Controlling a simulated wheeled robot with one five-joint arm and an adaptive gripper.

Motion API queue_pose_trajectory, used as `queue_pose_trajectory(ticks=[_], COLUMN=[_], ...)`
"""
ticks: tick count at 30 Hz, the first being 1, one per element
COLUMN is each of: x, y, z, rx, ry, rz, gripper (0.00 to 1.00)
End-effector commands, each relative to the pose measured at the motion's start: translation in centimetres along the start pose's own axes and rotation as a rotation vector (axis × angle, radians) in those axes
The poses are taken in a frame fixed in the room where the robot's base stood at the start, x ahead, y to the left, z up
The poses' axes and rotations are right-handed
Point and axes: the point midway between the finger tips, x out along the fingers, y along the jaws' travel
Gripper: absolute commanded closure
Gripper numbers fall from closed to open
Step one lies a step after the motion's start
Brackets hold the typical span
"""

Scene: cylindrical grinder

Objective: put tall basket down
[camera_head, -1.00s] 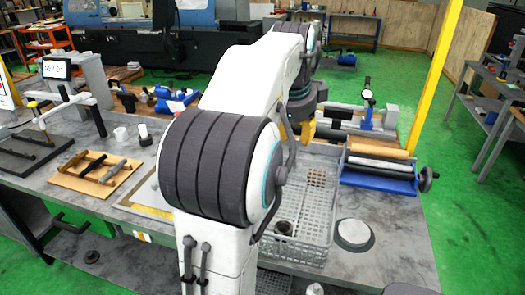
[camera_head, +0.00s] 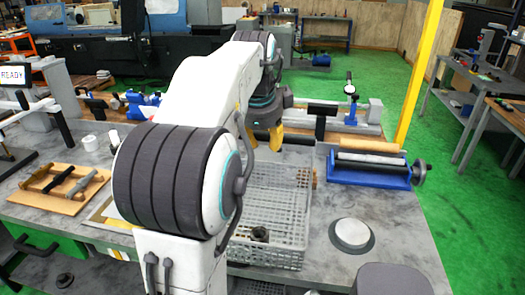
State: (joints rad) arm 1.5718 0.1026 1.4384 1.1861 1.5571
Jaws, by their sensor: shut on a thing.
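The tall basket (camera_head: 285,228) is a light grey mesh crate at the front middle of the grey workbench (camera_head: 395,240). It looks upright, with a dark ring-shaped part and some brown pieces inside. My gripper (camera_head: 264,138), with yellow fingers, is shut at the basket's far rim and points down. The exact contact is too small to make out. My arm hides the basket's left side. I cannot tell whether its bottom touches the bench.
A blue roller stand (camera_head: 370,172) is right of the basket, and a round grey disc (camera_head: 351,233) lies close to its right side. A wooden tray (camera_head: 65,190) with dark bars is at left.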

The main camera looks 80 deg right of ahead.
Motion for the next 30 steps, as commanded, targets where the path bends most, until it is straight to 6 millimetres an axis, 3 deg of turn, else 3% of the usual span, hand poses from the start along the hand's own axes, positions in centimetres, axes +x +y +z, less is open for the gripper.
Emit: queue_pose_trajectory(ticks=[4, 14, 15, 22, 30], x=[1.3, 1.7, 1.9, 1.7, 1.5], y=[0.6, 0.9, 1.0, 0.9, 0.8], z=[-0.2, -0.3, -0.3, -0.3, -0.3], rx=[0.007, 0.009, 0.009, 0.009, 0.009], ry=[0.002, 0.003, 0.003, 0.003, 0.003], rz=[-0.007, 0.003, 0.012, 0.005, 0.001], gripper=[1.0, 1.0, 0.64, 0.43, 0.43])
